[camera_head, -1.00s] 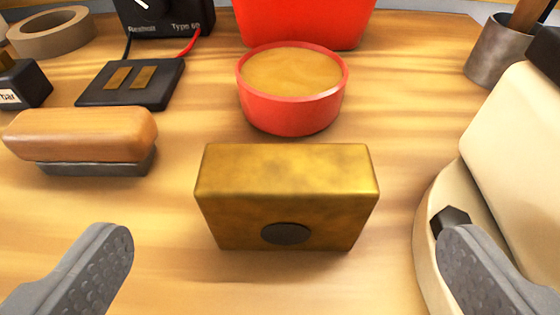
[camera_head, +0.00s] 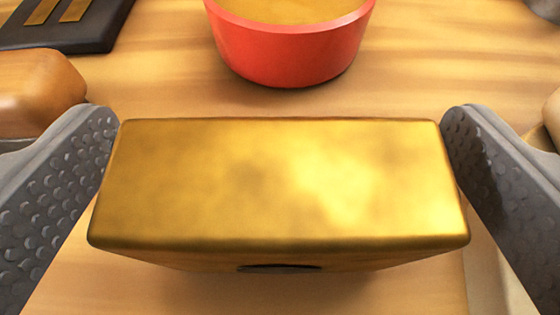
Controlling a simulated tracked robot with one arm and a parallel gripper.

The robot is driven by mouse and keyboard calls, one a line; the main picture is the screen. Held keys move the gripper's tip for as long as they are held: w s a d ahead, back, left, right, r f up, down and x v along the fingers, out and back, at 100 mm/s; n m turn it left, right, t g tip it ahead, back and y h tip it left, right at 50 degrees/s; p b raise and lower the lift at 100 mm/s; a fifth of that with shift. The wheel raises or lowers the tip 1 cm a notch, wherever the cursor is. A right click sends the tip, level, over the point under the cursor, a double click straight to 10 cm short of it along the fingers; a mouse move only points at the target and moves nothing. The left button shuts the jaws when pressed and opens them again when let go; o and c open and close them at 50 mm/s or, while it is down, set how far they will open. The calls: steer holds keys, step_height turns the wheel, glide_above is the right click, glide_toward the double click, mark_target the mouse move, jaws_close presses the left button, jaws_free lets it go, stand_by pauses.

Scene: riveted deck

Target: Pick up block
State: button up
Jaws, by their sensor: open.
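The block (camera_head: 280,185) is a brass-coloured rectangular piece with a dark round spot low on its near face, mostly out of sight from this angle. It stands on the wooden tabletop in the middle of the head camera view. My gripper (camera_head: 281,120) is open, with one grey dimpled finger at the block's left side and the other at its right side. The fingertips are level in the picture with the block's far top edge. I cannot tell whether either finger touches the block.
A red round bowl (camera_head: 290,55) with tan contents stands just behind the block. A wooden-topped brush-like object (camera_head: 40,92) is beyond the left finger. A black pad with two brass strips (camera_head: 75,22) lies at the back left. A cream object (camera_head: 552,115) shows at the right edge.

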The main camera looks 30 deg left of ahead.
steer(key=c, duration=1.4)
steer(key=shift+o, duration=0.2)
